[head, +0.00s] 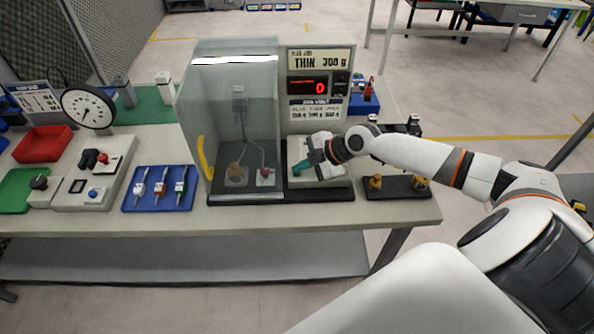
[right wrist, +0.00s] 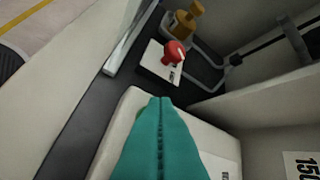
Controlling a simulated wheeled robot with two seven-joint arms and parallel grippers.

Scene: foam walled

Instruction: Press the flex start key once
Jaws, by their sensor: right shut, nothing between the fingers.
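My right gripper (head: 302,167) is shut and empty, its teal fingers just over a white box (head: 330,178) right of the clear-walled enclosure (head: 232,110). In the right wrist view the closed fingertips (right wrist: 160,101) lie over the pale box top; contact cannot be told. A red knob (right wrist: 173,52) on a small white plate (right wrist: 156,65) is ahead of the fingertips, apart from them. It also shows at the enclosure's floor in the head view (head: 265,172). I cannot read which control is the flex start key. My left gripper is out of view.
A brass-coloured knob (right wrist: 185,22) stands beyond the red one. The display panel (head: 312,86) stands behind the white box. A blue tray (head: 158,203), a dial (head: 87,107) and a switch box (head: 92,180) are left; a dark tray (head: 398,190) with brass pieces is right.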

